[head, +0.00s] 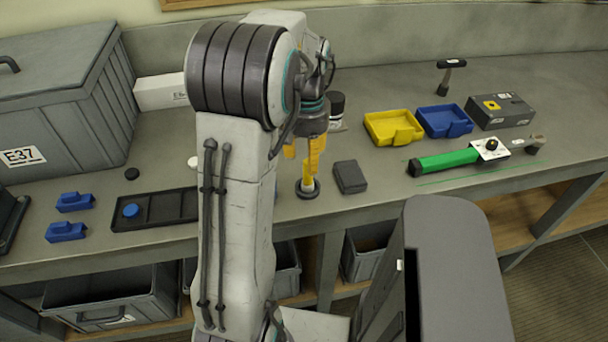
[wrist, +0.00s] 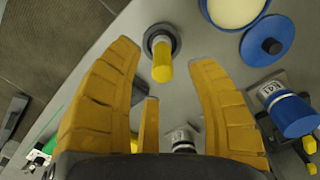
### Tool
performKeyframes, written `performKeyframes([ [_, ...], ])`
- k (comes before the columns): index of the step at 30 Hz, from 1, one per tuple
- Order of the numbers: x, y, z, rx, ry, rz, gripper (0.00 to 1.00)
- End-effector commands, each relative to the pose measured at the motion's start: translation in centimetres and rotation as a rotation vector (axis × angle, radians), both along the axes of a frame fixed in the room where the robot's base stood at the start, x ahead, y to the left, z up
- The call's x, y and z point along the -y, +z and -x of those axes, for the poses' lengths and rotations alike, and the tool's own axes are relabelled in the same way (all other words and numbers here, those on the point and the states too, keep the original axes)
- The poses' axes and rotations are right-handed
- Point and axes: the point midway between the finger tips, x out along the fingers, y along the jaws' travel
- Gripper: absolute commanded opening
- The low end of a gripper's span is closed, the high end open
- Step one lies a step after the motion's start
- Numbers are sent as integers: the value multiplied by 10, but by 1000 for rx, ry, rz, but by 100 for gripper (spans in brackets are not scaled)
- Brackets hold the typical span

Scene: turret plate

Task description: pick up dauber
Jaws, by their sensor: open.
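What appears to be the dauber (wrist: 162,66) is a yellow cylindrical handle standing in a round dark base with a pale centre. In the head view, the dauber (head: 309,183) stands upright on the bench, below my gripper (head: 303,155). In the wrist view, my gripper (wrist: 164,58) is open, with its yellow fingers spread to the left and right of the handle. The fingers look apart from it. How far down the handle they reach is hard to tell. My arm hides part of the bench to the left of the dauber.
A dark grey block (head: 350,177) lies close right of the dauber. A blue-rimmed cream dish (wrist: 236,8), a blue lid with a black knob (wrist: 267,42) and a blue-capped bottle (wrist: 290,110) show in the wrist view. A black tray (head: 150,211) lies left.

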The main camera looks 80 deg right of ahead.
Motion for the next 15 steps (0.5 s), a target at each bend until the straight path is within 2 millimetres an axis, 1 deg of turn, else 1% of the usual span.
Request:
performKeyframes([
  [8,4,-22,0,0,0,-4,52],
  [13,10,-42,0,0,0,-4,52],
  [15,10,-50,0,0,0,-4,52],
])
